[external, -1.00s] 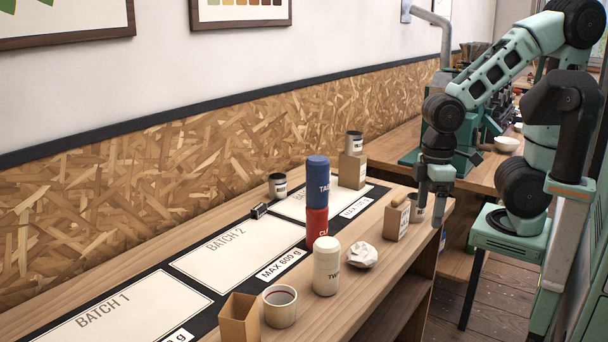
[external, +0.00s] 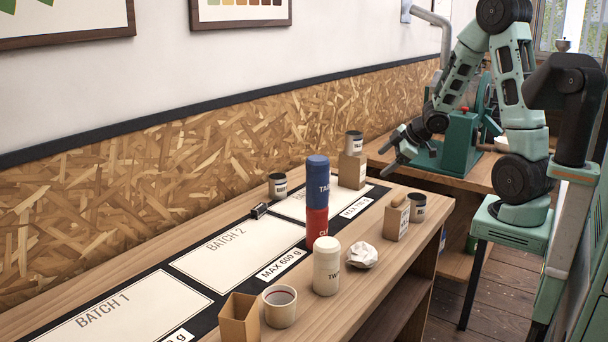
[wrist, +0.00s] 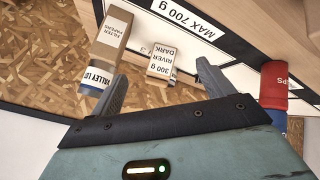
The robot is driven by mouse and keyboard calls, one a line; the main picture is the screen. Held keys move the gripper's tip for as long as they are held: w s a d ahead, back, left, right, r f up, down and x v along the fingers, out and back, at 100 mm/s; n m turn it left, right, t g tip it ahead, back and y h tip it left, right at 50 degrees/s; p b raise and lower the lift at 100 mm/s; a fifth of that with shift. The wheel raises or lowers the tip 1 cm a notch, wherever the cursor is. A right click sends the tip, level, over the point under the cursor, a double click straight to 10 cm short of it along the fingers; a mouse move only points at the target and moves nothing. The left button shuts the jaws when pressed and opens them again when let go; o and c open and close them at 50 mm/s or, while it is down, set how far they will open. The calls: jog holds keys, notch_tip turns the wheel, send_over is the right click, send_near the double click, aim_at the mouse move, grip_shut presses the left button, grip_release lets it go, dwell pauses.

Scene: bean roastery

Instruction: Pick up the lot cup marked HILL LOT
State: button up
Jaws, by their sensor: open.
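Three small labelled grey cups show in the external view. One cup (external: 278,187) stands at the rear of the mat, one cup (external: 354,143) sits on a tall kraft box, and one cup (external: 418,208) stands at the bench's right end. Their lot names are too small to read there. My gripper (external: 386,160) is open and empty, raised in the air beyond the bench's right end. Its spread fingers also show in the wrist view (wrist: 163,76).
A blue tin (external: 317,180) stacked on a red tin (external: 317,222) rises mid-bench. A white canister (external: 327,267), crumpled paper (external: 362,255) and kraft bag (external: 397,219) line the front. The wrist view shows an item labelled RIVER DARK (wrist: 163,62). Mat areas are largely clear.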

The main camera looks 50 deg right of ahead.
jog(key=s+d+f+t+y, duration=0.1)
jog(key=s+d+f+y, duration=0.1)
jog(key=s+d, duration=0.3)
jog(key=s+d+r+m+t+y+p, duration=0.1)
jog(key=s+r+t+y, duration=0.2)
jog(key=s, duration=0.7)
jog(key=s+d+r+t+y+p, duration=0.2)
jog(key=s+r+t+y, duration=0.15)
jog(key=s, duration=0.55)
send_near(408, 199)
jog(key=w+p, duration=0.2)
jog(key=w+g, duration=0.1)
jog(key=shift+w+a+f+y+p, duration=0.1)
jog(key=shift+w+a+y+p, duration=0.2)
jog(key=shift+y+p, duration=0.1)
jog(key=p+x, duration=0.2)
jog(key=x, duration=0.2)
jog(key=shift+w+a, duration=0.3)
jog(key=shift+w, duration=0.2)
jog(key=c, duration=1.1)
